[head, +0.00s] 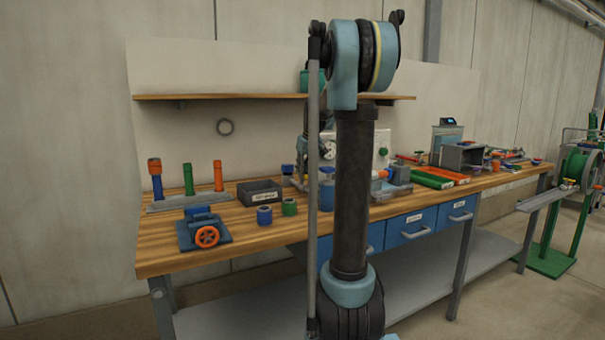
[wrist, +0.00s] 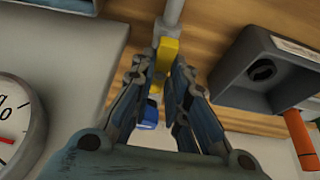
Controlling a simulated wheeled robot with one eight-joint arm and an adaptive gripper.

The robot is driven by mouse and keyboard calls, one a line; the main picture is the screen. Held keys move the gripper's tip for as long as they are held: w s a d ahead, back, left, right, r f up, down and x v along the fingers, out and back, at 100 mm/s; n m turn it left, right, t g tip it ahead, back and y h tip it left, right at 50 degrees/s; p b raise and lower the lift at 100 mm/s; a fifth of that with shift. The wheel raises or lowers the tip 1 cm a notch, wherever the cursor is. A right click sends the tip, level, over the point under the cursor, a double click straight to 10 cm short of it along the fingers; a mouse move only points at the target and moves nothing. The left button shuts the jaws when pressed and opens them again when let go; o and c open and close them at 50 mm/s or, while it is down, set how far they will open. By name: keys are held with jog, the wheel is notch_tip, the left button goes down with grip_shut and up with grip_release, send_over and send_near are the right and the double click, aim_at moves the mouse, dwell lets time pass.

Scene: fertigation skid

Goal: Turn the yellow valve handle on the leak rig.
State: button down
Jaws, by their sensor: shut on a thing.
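The yellow valve handle (wrist: 165,52) shows in the wrist view, just below a pale pipe (wrist: 172,12). My gripper (wrist: 164,74) has its two dark blue fingers on either side of the handle and is shut on it. A blue part (wrist: 148,115) shows between the fingers, below the yellow. In the head view my own arm stands in front of the middle of the bench and hides the handle and my fingertips. The handle's exact angle is hard to tell.
A round gauge (wrist: 14,128) is close at the left in the wrist view. A dark bin (wrist: 225,85) and an orange cylinder (wrist: 300,135) are at the right. On the bench, an orange handwheel (head: 206,237) sits at the front left. A wooden shelf (head: 220,97) runs above.

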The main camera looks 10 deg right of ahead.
dwell(0.4)
jog(key=c, duration=1.6)
grip_release()
jog(key=shift+o, duration=0.2)
jog(key=shift+r, duration=0.1)
jog(key=v, duration=1.1)
jog(key=shift+r, duration=0.3)
jog(key=shift+s+d, duration=0.15)
